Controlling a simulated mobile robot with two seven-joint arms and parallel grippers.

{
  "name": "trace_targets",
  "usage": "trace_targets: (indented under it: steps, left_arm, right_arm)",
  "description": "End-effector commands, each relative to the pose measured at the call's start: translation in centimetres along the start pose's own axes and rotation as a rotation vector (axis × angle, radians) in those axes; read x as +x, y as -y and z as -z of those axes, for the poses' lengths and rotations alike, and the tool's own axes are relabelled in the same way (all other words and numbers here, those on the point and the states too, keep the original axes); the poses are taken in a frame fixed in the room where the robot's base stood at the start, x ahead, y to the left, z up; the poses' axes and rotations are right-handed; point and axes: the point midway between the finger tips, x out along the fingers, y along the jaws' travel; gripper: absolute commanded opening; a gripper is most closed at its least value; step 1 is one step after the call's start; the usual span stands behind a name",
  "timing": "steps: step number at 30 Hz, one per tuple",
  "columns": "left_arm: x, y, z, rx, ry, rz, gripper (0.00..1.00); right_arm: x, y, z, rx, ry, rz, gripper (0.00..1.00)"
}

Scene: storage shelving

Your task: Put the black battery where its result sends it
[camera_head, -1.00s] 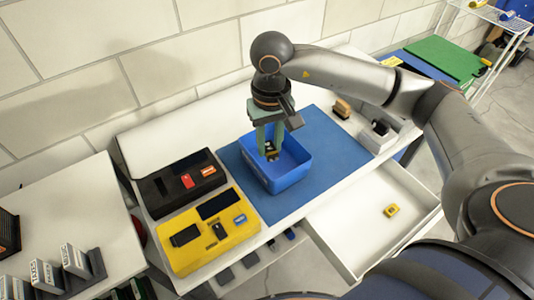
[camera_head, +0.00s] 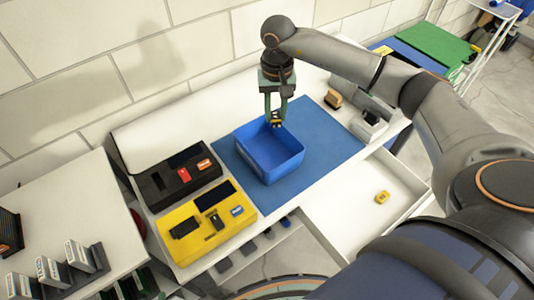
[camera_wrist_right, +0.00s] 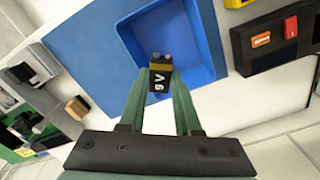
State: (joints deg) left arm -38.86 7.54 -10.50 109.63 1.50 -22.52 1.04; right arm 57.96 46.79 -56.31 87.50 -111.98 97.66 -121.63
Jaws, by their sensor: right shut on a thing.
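My right gripper (camera_head: 275,118) is shut on a block-shaped battery with terminals on top. In the right wrist view the black battery (camera_wrist_right: 159,80), marked "9 V" with a gold band, sits between the green fingers (camera_wrist_right: 160,88). It is held near the back edge of the blue bin (camera_head: 268,165), which stands on the blue mat. The bin's visible floor looks empty. A yellow tester (camera_head: 205,247) and a black tester (camera_head: 150,190) stand left of the bin. My left gripper is not in view.
An open white drawer (camera_head: 345,222) holds a small yellow item (camera_head: 382,197). The blue mat (camera_head: 327,145) is clear right of the bin. A brown-topped block (camera_head: 333,98) and a grey device (camera_head: 372,127) stand further right. A wall runs behind.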

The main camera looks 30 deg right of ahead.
Motion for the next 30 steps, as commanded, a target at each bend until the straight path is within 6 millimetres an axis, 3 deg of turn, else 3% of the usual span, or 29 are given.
trace_targets:
  steps: [4, 13, 14, 15, 23, 30]
  left_arm:
    - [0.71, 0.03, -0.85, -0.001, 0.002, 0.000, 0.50]
    - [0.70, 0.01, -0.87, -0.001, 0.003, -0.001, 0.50]
    - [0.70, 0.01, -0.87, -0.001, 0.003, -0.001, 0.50]
    - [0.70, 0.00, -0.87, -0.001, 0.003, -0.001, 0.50]
    - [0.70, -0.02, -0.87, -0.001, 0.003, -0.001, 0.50]
    - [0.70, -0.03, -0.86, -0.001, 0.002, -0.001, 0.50]
  right_arm:
    - [1.71, 0.05, -0.03, 0.000, 0.001, 0.001, 0.00]
    - [1.88, 0.05, 0.00, -0.001, 0.000, 0.001, 0.00]
    - [1.87, 0.05, -0.01, -0.001, 0.000, 0.001, 0.33]
    - [1.87, 0.05, -0.01, -0.001, 0.000, 0.001, 0.37]
    - [1.86, 0.05, -0.01, -0.001, 0.000, 0.001, 0.67]
    - [1.84, 0.04, -0.01, -0.001, 0.000, 0.001, 0.67]
